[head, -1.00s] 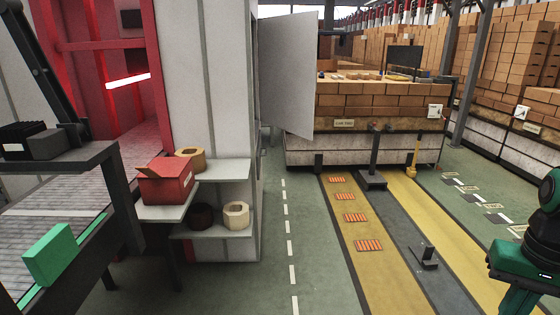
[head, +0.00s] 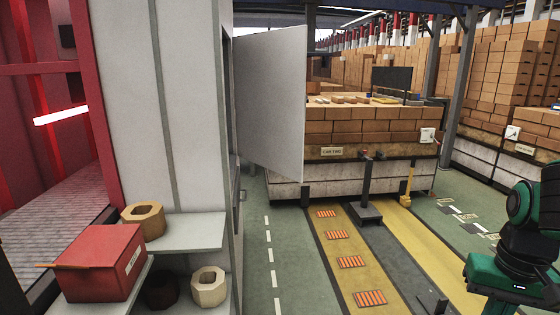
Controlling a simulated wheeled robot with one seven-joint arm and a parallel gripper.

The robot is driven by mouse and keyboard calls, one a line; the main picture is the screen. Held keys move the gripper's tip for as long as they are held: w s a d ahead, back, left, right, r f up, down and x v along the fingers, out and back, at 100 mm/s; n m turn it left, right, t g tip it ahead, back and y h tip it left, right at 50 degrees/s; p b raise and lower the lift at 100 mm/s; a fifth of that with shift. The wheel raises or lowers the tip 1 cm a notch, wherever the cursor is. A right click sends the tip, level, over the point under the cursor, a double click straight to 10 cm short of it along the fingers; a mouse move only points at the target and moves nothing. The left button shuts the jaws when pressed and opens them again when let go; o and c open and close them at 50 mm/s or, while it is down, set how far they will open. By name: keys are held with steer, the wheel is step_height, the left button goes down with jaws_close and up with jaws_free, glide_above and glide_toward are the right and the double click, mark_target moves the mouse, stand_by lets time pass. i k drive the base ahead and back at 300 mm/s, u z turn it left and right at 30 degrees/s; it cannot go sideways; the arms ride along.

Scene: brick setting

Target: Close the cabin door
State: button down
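The cabin door (head: 272,105) is a plain pale grey panel. It stands open, swung out from the right side of the grey cabin wall (head: 160,100). Its hinge side meets the cabin's dark-edged opening (head: 227,95), and its free edge points toward the brick-stacked car. No handle shows on the face I see. Part of my green and black arm (head: 515,240) shows at the right edge, well apart from the door. My gripper is not in view.
Shelves (head: 190,236) on the cabin wall hold a red box (head: 100,262) and several hexagonal rings (head: 208,286). A brick-laden car (head: 375,130) stands behind the door. A dark post (head: 366,190) stands before it. The green floor (head: 256,270) below the door is clear.

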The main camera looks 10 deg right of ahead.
mark_target(271, 66)
steer(key=i, duration=0.75)
steer(key=z, duration=0.55)
steer(key=i, duration=0.5)
